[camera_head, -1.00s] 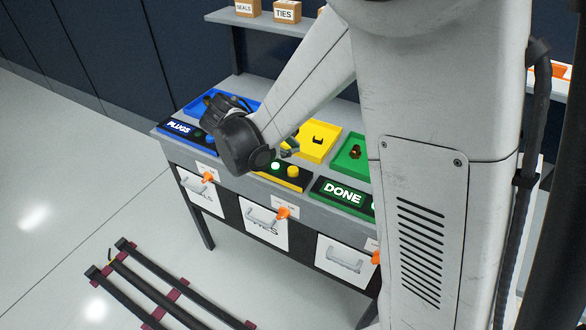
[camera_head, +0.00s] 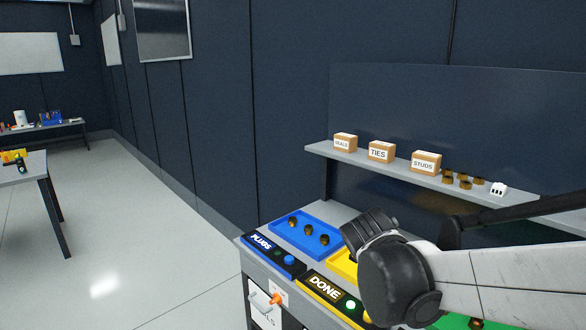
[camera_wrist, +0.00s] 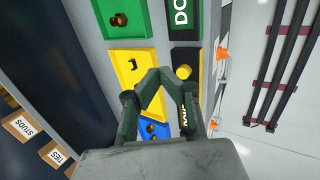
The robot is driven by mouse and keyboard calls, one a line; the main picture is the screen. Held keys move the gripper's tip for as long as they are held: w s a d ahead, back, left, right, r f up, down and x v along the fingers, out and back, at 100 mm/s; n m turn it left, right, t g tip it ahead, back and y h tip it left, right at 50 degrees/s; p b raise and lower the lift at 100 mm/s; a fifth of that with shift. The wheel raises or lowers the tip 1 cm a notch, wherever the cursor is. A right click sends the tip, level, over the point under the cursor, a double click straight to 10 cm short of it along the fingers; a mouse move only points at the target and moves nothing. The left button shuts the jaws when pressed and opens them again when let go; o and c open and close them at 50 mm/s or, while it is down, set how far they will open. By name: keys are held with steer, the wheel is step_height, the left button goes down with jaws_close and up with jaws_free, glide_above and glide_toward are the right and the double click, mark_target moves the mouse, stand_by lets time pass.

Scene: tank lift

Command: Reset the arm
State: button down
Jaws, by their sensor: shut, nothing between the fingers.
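My gripper (camera_wrist: 160,75) shows in the wrist view, its two dark fingers angled together at the tips with nothing between them. It hangs above the bench near the yellow tray (camera_wrist: 122,88), which holds a small dark part (camera_wrist: 132,63). In the head view my dark wrist covers much of the yellow tray (camera_head: 342,264), and the fingertips are hidden. The blue tray (camera_head: 281,236) holds three dark, brassy plugs (camera_head: 309,229). The green tray (camera_wrist: 135,30) holds one brassy part (camera_wrist: 119,20).
A shelf (camera_head: 395,183) behind the bench carries labelled boxes (camera_head: 381,151) and several loose brassy parts (camera_head: 463,180). A lit green lamp (camera_head: 350,305) sits beside a DONE sign (camera_head: 324,287). Dark rails (camera_wrist: 285,60) lie on the floor. Open floor (camera_head: 150,260) lies left of the bench.

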steer(key=s+r+m+t+y+b, duration=0.1)
steer(key=s+m+y, duration=0.1)
steer(key=s+m, duration=0.2)
steer(key=s+a+r+m+t+y, duration=0.1)
steer(key=s+m, duration=0.3)
steer(key=s, duration=0.6)
steer(key=shift+a+m+t+y+b, duration=0.3)
steer(key=shift+t+y+b, duration=0.1)
steer(key=shift+t+y, duration=0.4)
steer(key=shift+s+r, duration=0.1)
